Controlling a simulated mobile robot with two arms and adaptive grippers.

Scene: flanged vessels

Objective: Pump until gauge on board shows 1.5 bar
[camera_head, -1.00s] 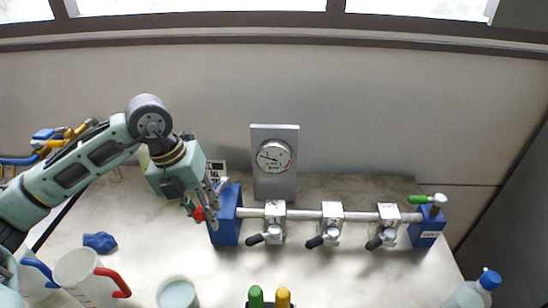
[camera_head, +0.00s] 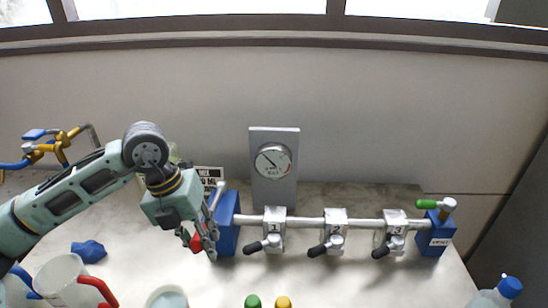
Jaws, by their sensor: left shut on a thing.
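The round gauge (camera_head: 273,160) sits on a grey upright board (camera_head: 274,195) behind the bench pipe. Its dark needle slants toward the upper left; the scale is too small to read surely. My left gripper (camera_head: 204,243) is at the left end of the pipe, beside the left blue block (camera_head: 227,224). It points down and is shut on a red handle (camera_head: 195,243), which the fingers partly hide. What the handle joins to is hidden. My right gripper is not in view.
The pipe (camera_head: 309,223) carries several valves with black levers and ends at a blue block with a green handle (camera_head: 427,204).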

